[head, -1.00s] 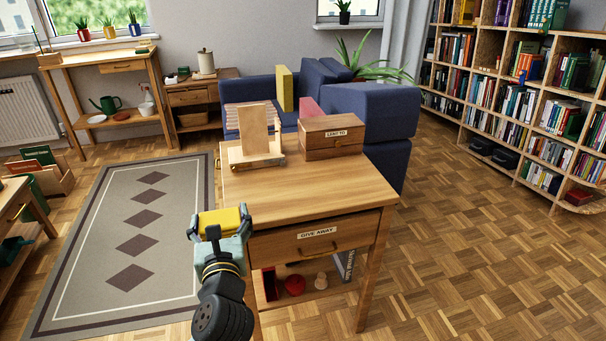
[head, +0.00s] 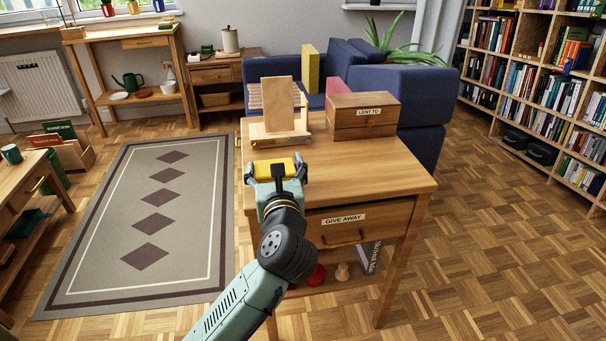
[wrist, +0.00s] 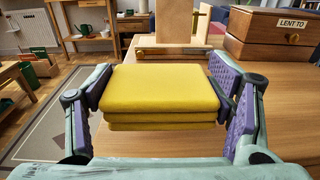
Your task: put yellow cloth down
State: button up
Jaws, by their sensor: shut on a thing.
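The yellow cloth (wrist: 160,90) is folded into a flat stack of layers. It lies between the purple-padded fingers of my gripper (wrist: 165,103) in the wrist view. In the head view the yellow cloth (head: 276,167) shows at the end of my arm, and my gripper (head: 277,171) is shut on it. The gripper is over the front left part of the wooden table (head: 375,178). I cannot tell the exact gap between the cloth and the tabletop.
A wooden stand (head: 280,112) and a box labelled "LENT TO" (head: 362,117) stand at the table's back. The tabletop's right and front are bare. A "GIVE AWAY" drawer (head: 345,226) is below. A blue sofa (head: 405,85) stands behind.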

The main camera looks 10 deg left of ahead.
jog(key=w+d, duration=0.1)
jog(key=w+d+p, duration=0.1)
jog(key=w+d, duration=0.3)
jog(key=shift+w+f+p, duration=0.15)
jog(key=shift+f+p, duration=0.1)
jog(key=shift+p, duration=0.1)
jog(key=shift+f, duration=1.75)
jog(key=shift+f, duration=0.2)
jog(key=o, duration=1.1)
jog(key=shift+o, duration=0.2)
jog(key=shift+r, duration=0.1)
